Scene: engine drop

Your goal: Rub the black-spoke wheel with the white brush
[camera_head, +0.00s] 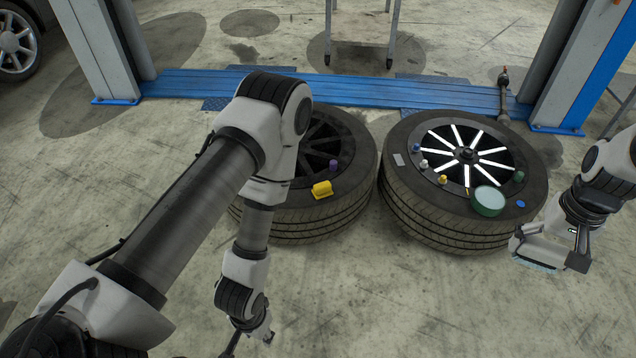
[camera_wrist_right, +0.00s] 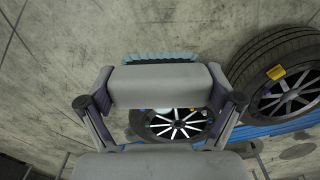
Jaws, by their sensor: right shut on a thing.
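The black-spoke wheel (camera_head: 345,140) lies flat on the floor, left of the white-spoke wheel. My left arm hides its left part. In the right wrist view it is at the right (camera_wrist_right: 290,90). My right gripper (camera_head: 550,250) is shut on the white brush (camera_head: 538,246), to the right of the white-spoke wheel and apart from both wheels. In the right wrist view the brush's pale body (camera_wrist_right: 160,86) spans between the fingers, with blue-grey bristles on its far side. My left gripper (camera_head: 252,332) hangs low in front of the black-spoke wheel; its finger opening is unclear.
The white-spoke wheel (camera_head: 440,205) carries a green round tin (camera_head: 488,202) and several small coloured pieces. A yellow block (camera_head: 321,189) and a purple piece (camera_head: 334,164) sit on the black-spoke wheel. A blue lift beam (camera_head: 400,95) runs behind. The front floor is clear.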

